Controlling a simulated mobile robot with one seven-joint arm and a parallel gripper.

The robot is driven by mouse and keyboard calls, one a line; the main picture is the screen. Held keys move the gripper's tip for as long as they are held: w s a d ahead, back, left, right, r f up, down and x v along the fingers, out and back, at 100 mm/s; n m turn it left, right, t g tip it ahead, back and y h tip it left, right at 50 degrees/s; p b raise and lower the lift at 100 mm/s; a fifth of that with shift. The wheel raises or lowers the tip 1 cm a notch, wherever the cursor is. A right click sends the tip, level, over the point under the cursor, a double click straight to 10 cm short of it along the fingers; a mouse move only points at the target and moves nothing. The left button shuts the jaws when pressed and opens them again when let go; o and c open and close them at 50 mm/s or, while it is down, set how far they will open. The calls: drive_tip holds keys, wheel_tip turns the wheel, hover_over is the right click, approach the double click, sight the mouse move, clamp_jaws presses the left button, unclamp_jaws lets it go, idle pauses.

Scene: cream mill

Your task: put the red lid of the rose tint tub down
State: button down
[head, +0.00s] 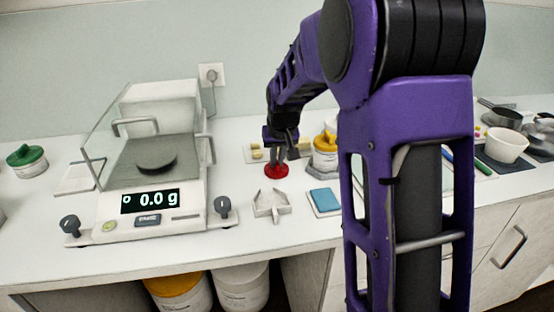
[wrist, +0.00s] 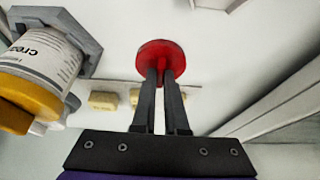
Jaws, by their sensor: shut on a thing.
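The red lid (head: 276,171) is a round red disc with a knob. It also shows in the wrist view (wrist: 161,50), at the tips of my fingers. My gripper (head: 279,155) is shut on it from above, and both fingers (wrist: 162,75) close on its middle. The lid is at or just above the white counter; I cannot tell whether it touches. I cannot make out the rose tint tub in either view.
A tub with a yellow lid (head: 325,143) stands close right of my gripper. A balance (head: 150,200) reading 0.0 g stands left. A green-lidded tub (head: 27,160) is far left.

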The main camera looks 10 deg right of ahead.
drive_tip(key=shift+f, duration=0.1)
drive_tip(key=c, duration=1.4)
unclamp_jaws()
drive_tip(key=shift+f, duration=0.1)
drive_tip(key=o, duration=0.5)
drive_tip(key=shift+c, duration=0.2)
drive_tip(key=p+v, duration=0.1)
drive_tip(key=v, duration=1.1)
drive_tip(key=shift+r+p, duration=0.25)
drive_tip(key=shift+p, duration=0.15)
